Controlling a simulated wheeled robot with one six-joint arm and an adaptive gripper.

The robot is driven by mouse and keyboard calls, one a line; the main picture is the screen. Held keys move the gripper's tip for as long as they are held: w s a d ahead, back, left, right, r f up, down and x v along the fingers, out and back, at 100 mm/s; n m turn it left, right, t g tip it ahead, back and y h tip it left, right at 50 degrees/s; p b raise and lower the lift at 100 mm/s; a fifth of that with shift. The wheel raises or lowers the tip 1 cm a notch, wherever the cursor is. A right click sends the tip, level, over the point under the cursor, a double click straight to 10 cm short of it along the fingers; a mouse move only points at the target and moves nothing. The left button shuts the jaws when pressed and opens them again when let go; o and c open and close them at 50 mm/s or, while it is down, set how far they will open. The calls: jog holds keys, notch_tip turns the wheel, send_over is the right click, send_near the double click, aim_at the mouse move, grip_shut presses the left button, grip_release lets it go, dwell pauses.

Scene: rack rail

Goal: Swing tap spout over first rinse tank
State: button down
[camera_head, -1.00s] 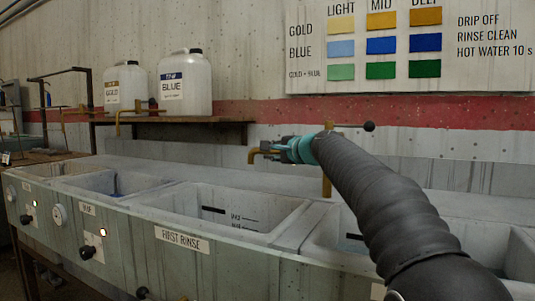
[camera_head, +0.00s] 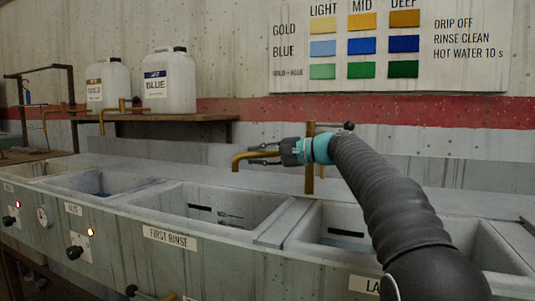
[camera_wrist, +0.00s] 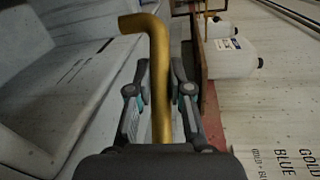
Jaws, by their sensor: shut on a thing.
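The brass tap spout (camera_head: 243,158) reaches left from its upright brass post (camera_head: 310,165), and its bent tip hangs near the back edge of the first rinse tank (camera_head: 205,215), which carries a "FIRST RINSE" label. My gripper (camera_head: 268,153) lies along the spout. In the wrist view the spout (camera_wrist: 160,75) runs between the two fingers of my gripper (camera_wrist: 160,85), which is shut on it. The spout's bent end points left in that view, towards a tank. The tap's dark-knobbed lever (camera_head: 348,126) shows behind my arm.
A second tank (camera_head: 345,245) lies to the right, partly behind my arm. Blue (camera_head: 168,82) and gold (camera_head: 107,87) jugs stand on a shelf (camera_head: 190,132) at the back left. A colour chart (camera_head: 400,45) hangs on the wall. The air above the first rinse tank is clear.

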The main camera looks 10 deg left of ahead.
dwell(0.3)
jog(key=c, duration=1.1)
grip_release()
jog(key=shift+o, duration=0.2)
jog(key=shift+d, duration=0.15)
jog(key=v, duration=1.1)
jog(key=shift+d, duration=0.35)
jog(key=shift+s, duration=0.25)
